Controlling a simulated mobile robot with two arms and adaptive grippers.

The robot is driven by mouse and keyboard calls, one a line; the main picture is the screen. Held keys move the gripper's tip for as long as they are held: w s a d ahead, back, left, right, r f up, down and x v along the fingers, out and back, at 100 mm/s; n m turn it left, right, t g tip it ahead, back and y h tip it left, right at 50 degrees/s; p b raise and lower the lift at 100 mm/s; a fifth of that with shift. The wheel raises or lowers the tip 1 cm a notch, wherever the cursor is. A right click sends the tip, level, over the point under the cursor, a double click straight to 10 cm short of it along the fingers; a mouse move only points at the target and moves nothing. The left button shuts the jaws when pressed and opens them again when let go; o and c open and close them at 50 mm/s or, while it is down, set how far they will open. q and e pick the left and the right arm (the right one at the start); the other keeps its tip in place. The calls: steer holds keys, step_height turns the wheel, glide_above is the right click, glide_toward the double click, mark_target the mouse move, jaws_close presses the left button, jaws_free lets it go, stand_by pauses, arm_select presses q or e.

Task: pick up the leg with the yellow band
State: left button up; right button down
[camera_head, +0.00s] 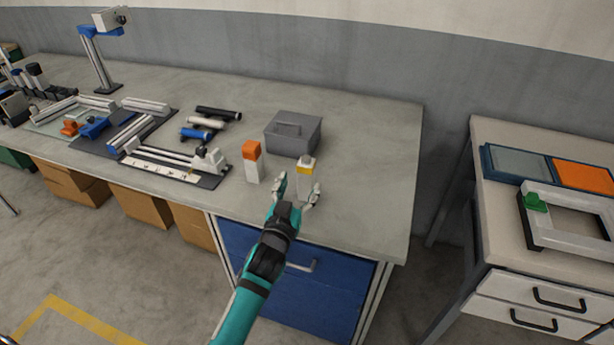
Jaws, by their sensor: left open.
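A pale upright leg with a yellow band (305,167) near its top stands on the long grey workbench. My left gripper (297,184) is open at the leg, reaching in from the front. One finger is to the left of the leg and the other overlaps its lower right side in the head view. I cannot tell whether either finger touches it. The fingers and hand partly cover the leg's lower end. My right gripper is not in view.
An orange-topped white block (251,161) stands just left of the leg. Black, white and blue cylinders (207,123) and fixtures lie further left. The bench's right end (375,185) is clear.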

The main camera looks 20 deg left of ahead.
mark_target(304, 172)
arm_select(q)
steer(key=w, duration=0.3)
steer(key=shift+w, duration=0.25)
steer(key=w, duration=0.3)
steer(key=w+f+p, duration=0.1)
steer(key=w, duration=0.1)
steer(key=shift+a, duration=0.35)
steer(key=shift+r, duration=0.1)
steer(key=c, duration=1.3)
jaws_close()
steer(key=shift+r, duration=0.1)
